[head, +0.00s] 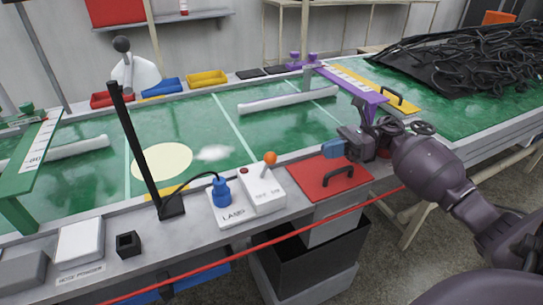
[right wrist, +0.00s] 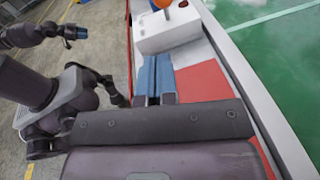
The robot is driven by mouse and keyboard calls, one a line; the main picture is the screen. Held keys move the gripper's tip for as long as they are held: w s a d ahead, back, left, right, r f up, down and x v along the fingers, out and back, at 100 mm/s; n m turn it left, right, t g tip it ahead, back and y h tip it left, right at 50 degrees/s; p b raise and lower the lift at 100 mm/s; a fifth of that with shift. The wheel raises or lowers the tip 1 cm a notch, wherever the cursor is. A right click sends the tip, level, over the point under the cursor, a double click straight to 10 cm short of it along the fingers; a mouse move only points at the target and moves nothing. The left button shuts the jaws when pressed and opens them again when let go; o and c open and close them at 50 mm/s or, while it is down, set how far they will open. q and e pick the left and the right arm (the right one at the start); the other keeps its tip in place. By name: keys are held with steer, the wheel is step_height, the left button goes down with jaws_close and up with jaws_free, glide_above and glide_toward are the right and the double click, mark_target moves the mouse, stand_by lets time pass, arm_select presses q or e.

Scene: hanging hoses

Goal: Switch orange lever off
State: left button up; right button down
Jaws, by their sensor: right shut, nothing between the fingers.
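The orange lever (head: 270,158) is a round orange knob on a short stem, leaning slightly to the right on top of a white switch box (head: 263,198). The knob shows at the top edge of the right wrist view (right wrist: 162,3), above the white box (right wrist: 167,32). My right gripper (head: 328,150) is shut and empty, with blue fingertips, right of the lever and above the red lid.
A blue plug (head: 221,191) with a cable stands on the lamp box beside the switch box. A tall black post (head: 135,145) rises farther left. A red lid (head: 318,178) with a black handle lies below my right gripper. A red bar crosses the table front.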

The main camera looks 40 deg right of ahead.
arm_select(q)
steer(key=shift+w+a+f, duration=0.1)
steer(key=shift+w+a, duration=0.15)
steer(key=shift+a, duration=0.05)
arm_select(e)
steer(key=shift+w+a, duration=0.3)
steer(key=shift+w, duration=0.15)
steer(key=shift+w+a+f, duration=0.1)
steer(key=shift+w+a, duration=0.05)
steer(key=shift+a, duration=0.3)
glide_toward(266, 165)
steer(key=x, duration=0.4)
steer(key=shift+w+a+f, duration=0.1)
steer(key=shift+a+f, duration=0.2)
arm_select(q)
steer(key=shift+w+d, duration=0.1)
steer(key=shift+w, duration=0.2)
steer(key=shift+s, duration=0.15)
arm_select(e)
steer(key=shift+r, duration=0.1)
